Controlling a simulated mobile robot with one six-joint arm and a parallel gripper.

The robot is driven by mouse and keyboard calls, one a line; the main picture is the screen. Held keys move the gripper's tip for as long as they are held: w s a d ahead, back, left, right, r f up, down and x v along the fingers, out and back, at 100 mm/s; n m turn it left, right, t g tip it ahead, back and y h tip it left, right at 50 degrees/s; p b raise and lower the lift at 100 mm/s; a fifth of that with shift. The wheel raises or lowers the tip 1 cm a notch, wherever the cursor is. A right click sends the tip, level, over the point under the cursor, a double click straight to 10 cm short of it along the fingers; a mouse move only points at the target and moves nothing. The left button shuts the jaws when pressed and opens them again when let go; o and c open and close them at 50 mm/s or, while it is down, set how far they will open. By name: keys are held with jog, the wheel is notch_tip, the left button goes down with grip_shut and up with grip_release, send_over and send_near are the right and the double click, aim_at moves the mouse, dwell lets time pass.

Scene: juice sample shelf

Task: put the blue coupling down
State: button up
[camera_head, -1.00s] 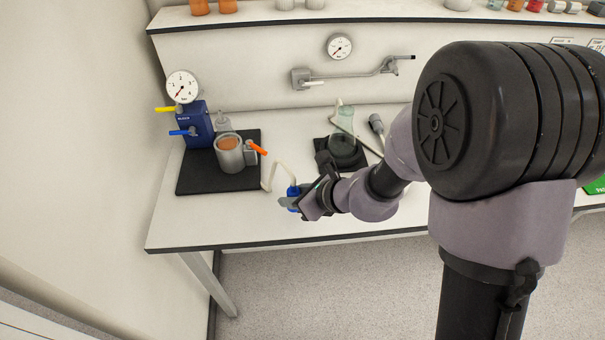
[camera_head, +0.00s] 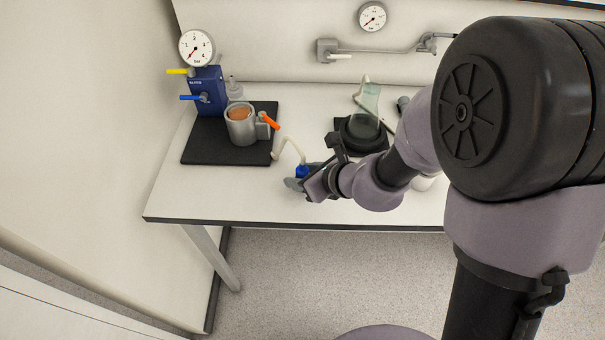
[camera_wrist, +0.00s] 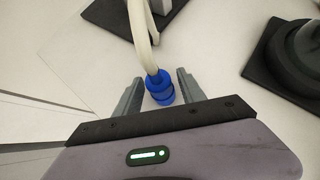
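The blue coupling (camera_head: 302,171) is on the end of a cream hose (camera_head: 289,147), near the front of the white bench. In the wrist view the blue coupling (camera_wrist: 160,88) is between the two grey fingers of my gripper (camera_wrist: 160,92). A narrow gap shows on each side of it, so the fingers look open and apart from it. In the head view my gripper (camera_head: 298,184) is low over the bench top and partly hides the coupling. I cannot tell whether the coupling's underside touches the bench.
A black mat (camera_head: 225,152) at the left holds a grey cup (camera_head: 241,127) with an orange handle and a blue unit (camera_head: 209,93) with a gauge. A glass vessel (camera_head: 365,112) on a black base stands right of my gripper. The bench's front left is clear.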

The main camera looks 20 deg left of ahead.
jog(key=shift+r, duration=0.2)
jog(key=s+d+r+n+p, duration=0.2)
jog(key=s+d+r+n, duration=0.25)
jog(key=r, duration=0.45)
jog(key=s+d+r+n+p, duration=0.3)
jog(key=s+d+r+n, duration=0.15)
jog(key=r, duration=0.35)
jog(key=s+d+r+n+h+b, duration=0.1)
jog(key=s+d+n+h, duration=0.2)
jog(key=d, duration=0.4)
jog(key=s+d+r+n+h+b, duration=0.1)
jog(key=s+d+r+n+h, duration=0.1)
jog(key=s+d+n, duration=0.3)
jog(key=d+n+h, duration=0.1)
jog(key=n, duration=0.2)
jog(key=shift+s+d+t, duration=0.3)
jog(key=shift+d+t, duration=0.05)
jog(key=shift+t, duration=0.05)
jog(key=shift+r, duration=0.1)
